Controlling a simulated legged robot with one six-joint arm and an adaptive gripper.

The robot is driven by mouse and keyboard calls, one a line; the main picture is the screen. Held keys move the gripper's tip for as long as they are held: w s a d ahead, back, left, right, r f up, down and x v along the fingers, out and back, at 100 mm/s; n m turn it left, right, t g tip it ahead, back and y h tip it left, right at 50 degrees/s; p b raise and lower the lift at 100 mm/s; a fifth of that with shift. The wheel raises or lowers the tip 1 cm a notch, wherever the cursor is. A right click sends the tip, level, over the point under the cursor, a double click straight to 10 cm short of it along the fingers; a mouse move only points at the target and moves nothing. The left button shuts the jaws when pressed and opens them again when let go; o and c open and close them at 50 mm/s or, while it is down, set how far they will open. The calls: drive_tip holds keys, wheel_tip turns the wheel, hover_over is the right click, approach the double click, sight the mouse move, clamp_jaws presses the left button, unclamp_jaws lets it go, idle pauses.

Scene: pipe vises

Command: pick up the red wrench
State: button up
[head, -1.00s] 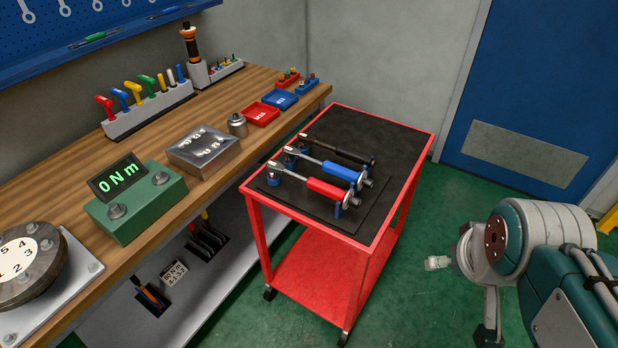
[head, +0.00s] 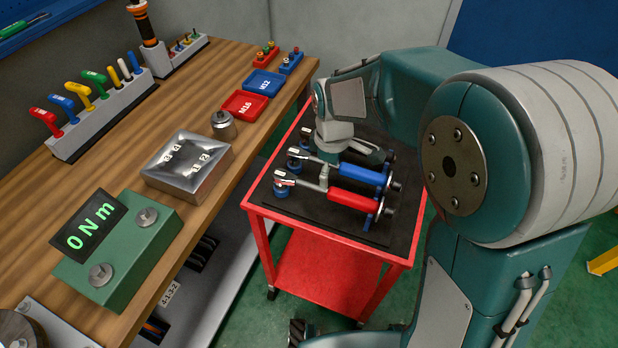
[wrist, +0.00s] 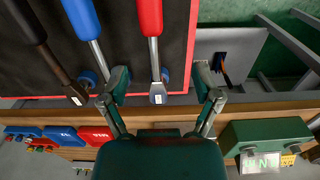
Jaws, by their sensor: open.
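The red wrench (head: 355,201) lies nearest on the cart's black mat, propped on blue supports, its silver head to the left. In the wrist view, the red wrench (wrist: 150,15) runs down between my gripper's spread fingers, its shaft and head in the gap. My gripper (wrist: 162,74) is open and empty. In the head view it hangs over the wrenches, with one finger by the red and blue shafts; the other finger is not clear. I cannot tell its exact height. The blue wrench (head: 362,175) lies beside the red one. The black wrench (wrist: 25,20) is partly hidden in the head view.
The red cart (head: 325,283) stands beside the wooden bench (head: 110,175). The bench holds the green torque display box (head: 120,248), a metal block (head: 188,165) and red and blue trays. The blue wrench is close beside my left finger in the wrist view.

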sight(330, 189)
drive_tip(key=shift+f, duration=0.4)
drive_tip(key=f, duration=0.1)
drive_tip(key=d+f, duration=0.2)
drive_tip(key=shift+d+f, duration=0.25)
drive_tip(key=shift+f, duration=0.45)
drive_tip(key=f, duration=0.1)
drive_tip(key=a+f, duration=0.1)
drive_tip(key=f, duration=0.3)
drive_tip(key=shift+w+a+f, duration=0.1)
drive_tip(key=shift+w+a, duration=0.2)
drive_tip(key=shift+a, duration=0.1)
drive_tip(key=shift+d+f, duration=0.15)
drive_tip(key=shift+d, duration=0.55)
drive_tip(key=shift+a, duration=0.1)
drive_tip(key=c, duration=0.8)
drive_tip(key=shift+a, duration=0.15)
clamp_jaws()
drive_tip(key=shift+a, duration=0.15)
